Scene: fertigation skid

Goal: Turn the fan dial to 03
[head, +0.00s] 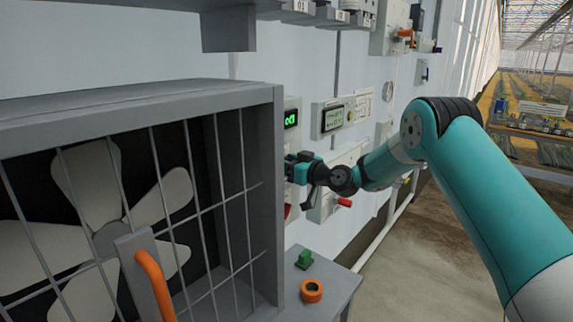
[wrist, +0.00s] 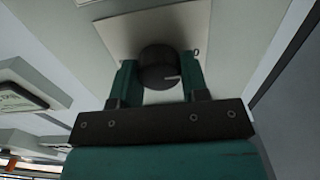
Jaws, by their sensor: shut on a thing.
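The fan dial (wrist: 158,66) is a dark round knob on a pale square plate (wrist: 112,32) in the wrist view. A short white mark shows on its lower right face. A single character, perhaps a 0, shows on the plate to its right. My gripper (wrist: 157,80) has one teal finger on each side of the knob and is shut on it. In the head view my gripper (head: 291,168) is at the panel beside the fan housing, and the knob is hidden there. A small green display (head: 291,118) sits above it; its digits look like 02 but are not sharp.
The grey fan housing (head: 150,88) with its wire grille and orange handle (head: 155,283) stands close left of my gripper. A lower shelf (head: 338,290) holds an orange ring (head: 312,291) and a green block (head: 304,259). A red-handled part (head: 344,202) is right of the gripper.

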